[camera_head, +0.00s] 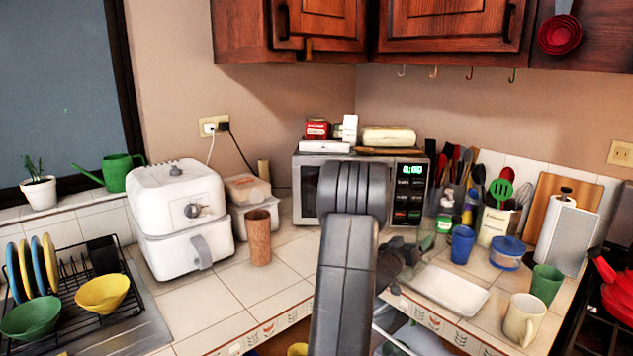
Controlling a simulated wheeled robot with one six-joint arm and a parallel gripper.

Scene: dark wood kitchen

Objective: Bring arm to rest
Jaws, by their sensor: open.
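My arm rises from the bottom middle in the head view, its dark grey links standing in front of the counter and the microwave. My gripper (403,262) shows as a small dark shape just right of the upright link, partly hidden behind it. It is open, and I see nothing held in it. It appears over the counter's front edge, to the left of the white tray (449,289).
A microwave (305,195) stands behind my arm. A white air fryer (179,225) and wooden cup (259,238) are left. A blue cup (462,244), green cup (545,284) and cream mug (523,320) are right. Wooden cabinets (450,30) hang above.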

